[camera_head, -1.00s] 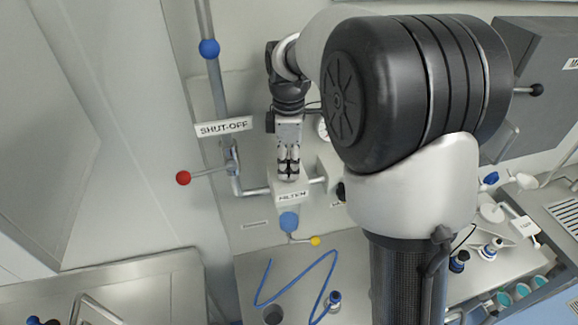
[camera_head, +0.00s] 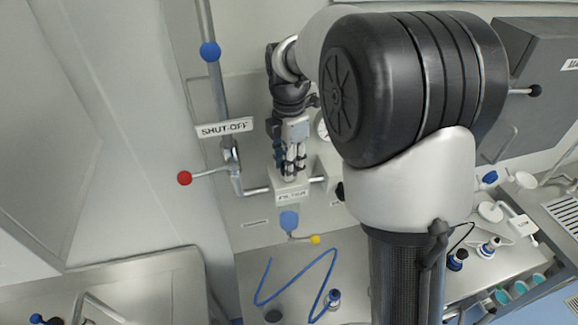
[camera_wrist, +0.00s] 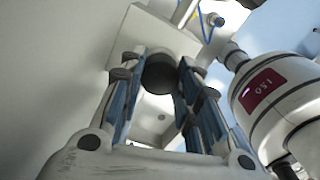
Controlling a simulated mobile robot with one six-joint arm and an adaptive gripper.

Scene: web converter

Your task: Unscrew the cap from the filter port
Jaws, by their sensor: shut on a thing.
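The filter block, a pale box labelled FILTER (camera_head: 292,194), sits on the pipework below the SHUT-OFF sign in the head view. My gripper (camera_head: 290,172) points down at the top of this block. In the wrist view a dark round cap (camera_wrist: 160,74) lies between my fingertips (camera_wrist: 162,80), against the pale block (camera_wrist: 150,38). My fingers are shut on the cap. The head view hides the cap behind the fingers. Whether the cap is still on the port's thread cannot be told.
A yellow-tipped lever (camera_head: 315,239) is just below. A white cylinder with a red label (camera_wrist: 264,90) is close right of my fingers.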

